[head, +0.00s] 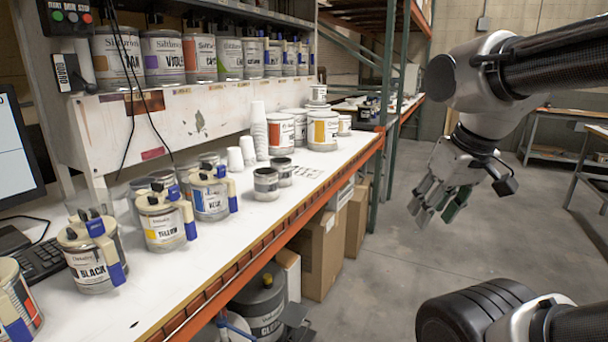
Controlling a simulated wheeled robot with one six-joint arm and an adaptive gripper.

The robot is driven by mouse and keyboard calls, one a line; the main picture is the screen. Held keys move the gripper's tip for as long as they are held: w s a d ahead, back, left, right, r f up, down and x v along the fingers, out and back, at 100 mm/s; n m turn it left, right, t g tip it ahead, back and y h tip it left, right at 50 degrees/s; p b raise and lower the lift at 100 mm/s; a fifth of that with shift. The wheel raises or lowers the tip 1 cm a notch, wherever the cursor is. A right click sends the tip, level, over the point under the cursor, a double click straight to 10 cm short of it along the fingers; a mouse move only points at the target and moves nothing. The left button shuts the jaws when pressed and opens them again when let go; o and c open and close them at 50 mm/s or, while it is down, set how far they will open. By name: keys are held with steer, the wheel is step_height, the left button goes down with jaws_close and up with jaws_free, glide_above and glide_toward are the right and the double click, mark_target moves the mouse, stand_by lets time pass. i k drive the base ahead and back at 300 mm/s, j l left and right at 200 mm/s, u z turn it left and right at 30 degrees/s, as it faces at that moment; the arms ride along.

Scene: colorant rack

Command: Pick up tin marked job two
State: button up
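Two small grey metal tins stand close together on the white bench top: a nearer one (265,184) and one just behind it to the right (283,171). Both have dark tops and pale bands. The writing on them is too small to read, so I cannot tell which is marked job two. My gripper (437,207) hangs in the air over the aisle, right of the bench and well apart from the tins. Its fingers point down and appear spread, with nothing seen between them.
Handled colorant tins, including a black one (92,258) and a yellow one (162,222), stand at the bench's left. White cups (259,130) and larger paint cans (323,131) stand behind the small tins. An orange beam (245,262) edges the bench.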

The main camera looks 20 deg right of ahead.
mark_target(284, 165)
steer(key=u, duration=0.45)
steer(key=i+l+u, duration=0.15)
steer(key=l+u, duration=0.65)
steer(key=i+l+u, duration=0.1)
steer(key=l, duration=0.85)
steer(key=l+u, duration=0.15)
steer(key=l, duration=0.75)
